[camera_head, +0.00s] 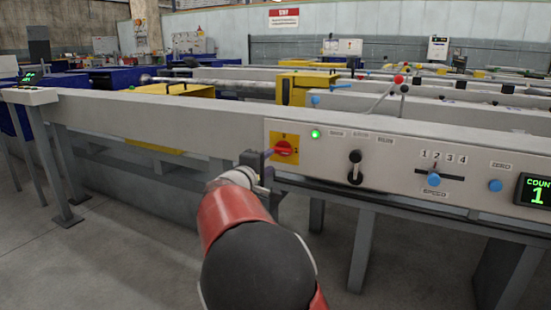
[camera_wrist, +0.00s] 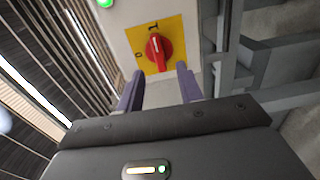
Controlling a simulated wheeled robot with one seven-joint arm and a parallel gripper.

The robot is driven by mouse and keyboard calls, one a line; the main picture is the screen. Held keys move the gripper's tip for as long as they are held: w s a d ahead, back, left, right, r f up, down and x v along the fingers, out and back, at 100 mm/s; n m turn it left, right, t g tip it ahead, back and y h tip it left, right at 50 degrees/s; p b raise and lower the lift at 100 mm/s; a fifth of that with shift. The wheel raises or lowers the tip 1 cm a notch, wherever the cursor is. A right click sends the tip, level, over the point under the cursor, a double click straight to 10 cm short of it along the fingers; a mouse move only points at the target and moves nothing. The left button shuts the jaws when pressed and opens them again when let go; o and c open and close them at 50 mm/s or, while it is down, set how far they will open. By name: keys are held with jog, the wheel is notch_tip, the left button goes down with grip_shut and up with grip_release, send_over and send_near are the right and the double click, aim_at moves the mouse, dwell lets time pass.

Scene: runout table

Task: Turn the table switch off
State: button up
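The table switch is a red rotary knob (camera_head: 284,148) on a yellow plate on the front of the table's control panel. It also shows in the wrist view as a red knob (camera_wrist: 157,50) with a white pointer line. There the line points up toward the mark 1, and the mark 0 is to the left. My gripper (camera_wrist: 161,69) has its two purple fingers apart, with nothing between them. The fingertips are just short of the knob, one toward each side. In the head view my gripper (camera_head: 265,157) is at the left edge of the plate, partly hidden by my wrist.
A lit green lamp (camera_head: 315,134) is right of the switch. Farther right are a black lever (camera_head: 355,167), a blue speed slider (camera_head: 434,180), a blue button (camera_head: 495,186) and a counter display (camera_head: 537,191) reading 1. The panel face left of the plate is bare.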

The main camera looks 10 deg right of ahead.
aim_at(279, 152)
jog(key=p+x, duration=0.1)
jog(key=x, duration=0.6)
jog(key=shift+w+r, duration=0.15)
jog(key=shift+w, duration=0.25)
grip_shut()
